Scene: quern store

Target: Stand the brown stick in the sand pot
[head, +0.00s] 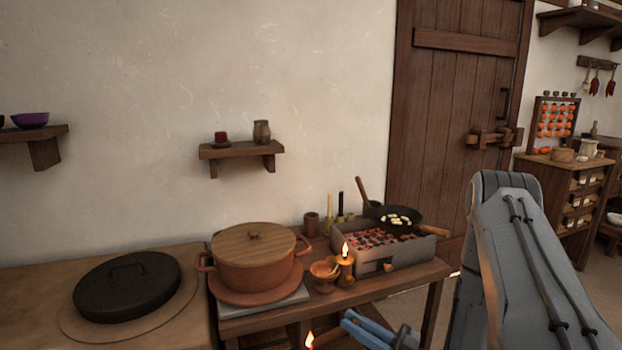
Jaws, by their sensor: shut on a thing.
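My gripper (368,330), with blue fingers, is at the bottom edge, in front of the stove table, and partly cut off. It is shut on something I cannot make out. A small flame (309,340) shows left of its fingertips; what it burns on is cut off. I cannot clearly identify the brown stick. A leaning brown handle (362,191) stands at the pan's left edge. A yellow stick (329,207) and a black stick (341,204) stand upright behind the brazier. A brown cup (311,225) is left of them; I see no sand in it, and cannot tell which vessel is the sand pot.
The table holds a lidded terracotta pot (253,265), a footed bowl (324,275), a lit candle (346,268) and a brazier (385,251) with coals and a frying pan (396,217). A black lid (127,284) lies on the left counter. A wooden door (455,120) is behind.

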